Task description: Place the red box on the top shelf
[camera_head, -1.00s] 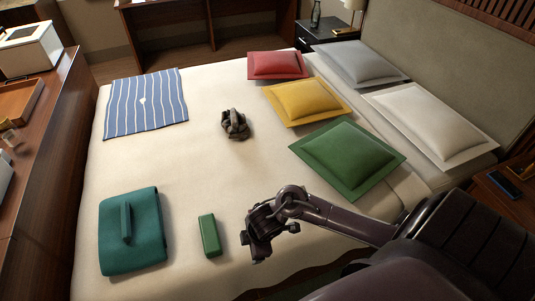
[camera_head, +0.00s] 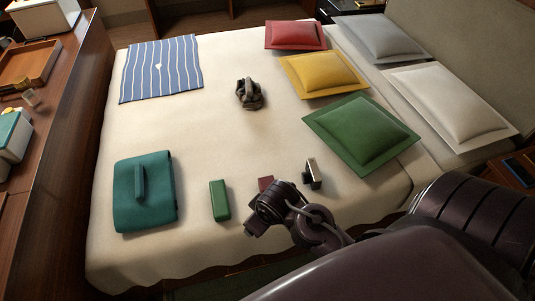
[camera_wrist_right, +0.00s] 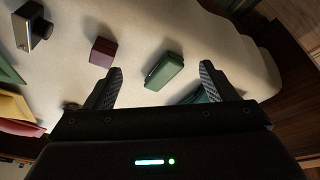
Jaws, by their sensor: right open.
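The red box (camera_head: 265,184) lies on the bed, just beyond my right gripper (camera_head: 257,214), which partly covers it in the head view. In the right wrist view the dark red box (camera_wrist_right: 103,52) shows whole, left of centre, apart from the fingers. My right gripper (camera_wrist_right: 160,82) is open and empty, with its fingers spread wide. The green box (camera_wrist_right: 165,70) appears between and beyond the fingertips; in the head view it stands left of the gripper (camera_head: 220,201). An open wooden unit (camera_head: 215,14) is cut off at the top edge; no top shelf is clearly visible. My left gripper is out of view.
A black-and-silver item (camera_head: 313,174) is right of the red box. A teal folded item (camera_head: 146,205), a dark lumpy item (camera_head: 248,94), a striped cloth (camera_head: 160,70) and several cushions lie on the bed (camera_head: 190,130). A wooden counter (camera_head: 55,115) runs along the left.

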